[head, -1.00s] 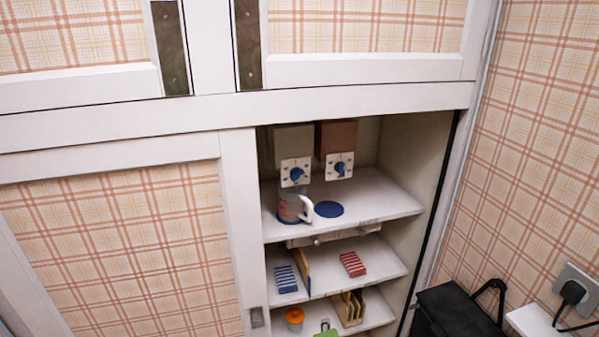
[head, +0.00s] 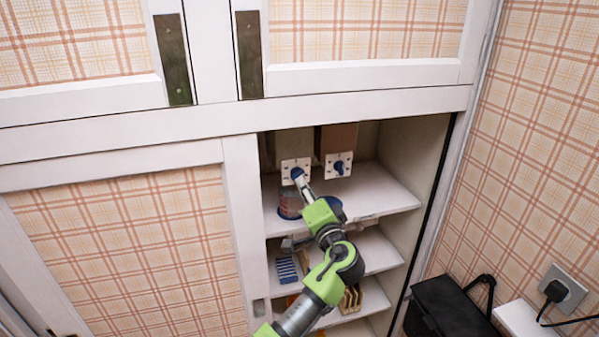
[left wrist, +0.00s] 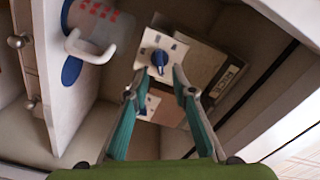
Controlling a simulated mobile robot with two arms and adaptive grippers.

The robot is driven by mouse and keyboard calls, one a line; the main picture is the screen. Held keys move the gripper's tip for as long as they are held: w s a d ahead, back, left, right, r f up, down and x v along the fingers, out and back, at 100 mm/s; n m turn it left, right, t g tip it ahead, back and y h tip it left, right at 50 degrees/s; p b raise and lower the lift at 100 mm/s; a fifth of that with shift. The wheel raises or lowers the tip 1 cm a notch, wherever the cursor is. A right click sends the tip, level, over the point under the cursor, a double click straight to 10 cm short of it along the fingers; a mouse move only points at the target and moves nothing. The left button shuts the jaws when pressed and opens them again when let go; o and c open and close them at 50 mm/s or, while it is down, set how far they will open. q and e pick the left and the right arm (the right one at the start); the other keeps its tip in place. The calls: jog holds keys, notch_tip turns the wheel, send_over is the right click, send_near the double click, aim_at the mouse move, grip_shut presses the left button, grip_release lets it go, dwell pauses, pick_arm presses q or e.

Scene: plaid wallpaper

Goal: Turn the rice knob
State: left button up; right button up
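Two boxes with white dial plates hang at the top of the open cupboard. The left one has a blue knob (head: 297,173), and the right one has another blue knob (head: 340,167). My left gripper (head: 302,184) reaches up to the left knob. In the left wrist view, my gripper (left wrist: 158,74) is open, its two teal-padded fingers apart with the blue knob (left wrist: 159,58) between or just beyond the tips. I cannot tell whether they touch it. A dark label (left wrist: 228,78) shows on that box, too small to read surely. My right gripper is not in view.
A mug (head: 289,205) stands on the shelf below the left knob, partly behind my arm; its white handle (left wrist: 90,48) shows in the left wrist view. A blue disc (left wrist: 71,70) lies beside it. Cupboard side walls and lower shelves surround the space.

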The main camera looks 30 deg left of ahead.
aim_at(298, 174)
pick_arm(q)
jog(key=p+x, duration=0.2)
jog(key=x, duration=0.4)
jog(key=shift+a, duration=0.1)
grip_shut()
